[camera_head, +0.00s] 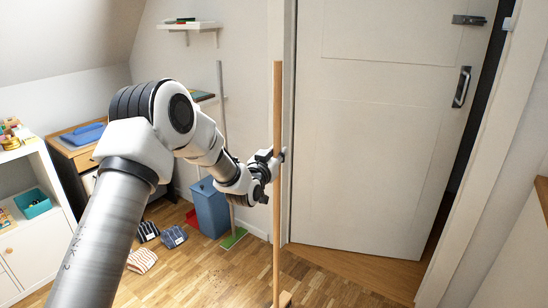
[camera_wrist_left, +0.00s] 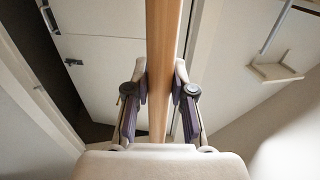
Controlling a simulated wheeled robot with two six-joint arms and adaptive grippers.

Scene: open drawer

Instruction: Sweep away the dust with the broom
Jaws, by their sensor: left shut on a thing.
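My left gripper (camera_head: 268,163) is shut on the wooden broom handle (camera_head: 277,110), which stands nearly upright in the head view. The left wrist view shows the gripper's two fingers (camera_wrist_left: 159,88) on either side of the handle (camera_wrist_left: 163,45). The broom's lower end (camera_head: 284,299) is only partly in view at the bottom edge. Small dark specks of dust (camera_head: 218,276) lie on the wooden floor to the left of the handle. My right gripper is not in view.
A white door (camera_head: 375,130) stands behind and right of the broom. A white shelf unit (camera_head: 40,245) stands far left. The floor around the specks is clear.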

